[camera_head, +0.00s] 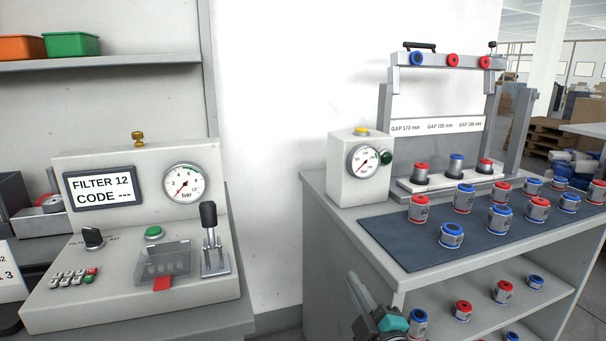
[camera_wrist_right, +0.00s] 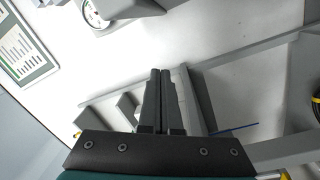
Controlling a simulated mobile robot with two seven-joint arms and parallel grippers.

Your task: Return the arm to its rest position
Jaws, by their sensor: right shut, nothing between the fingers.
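My right gripper (camera_head: 356,288) is low in the head view, in front of the left end of the grey shelf bench (camera_head: 318,205). Part of it is cut off by the bottom edge. In the right wrist view its two dark fingers (camera_wrist_right: 160,78) lie side by side, shut with nothing between them. My left gripper is in neither view.
A test panel (camera_head: 130,240) with a display, gauge and lever stands at left. Several red and blue canisters (camera_head: 452,235) stand on the bench's dark mat (camera_head: 400,250); more are on the lower shelf. A gauge box (camera_head: 350,185) stands at the bench's left end.

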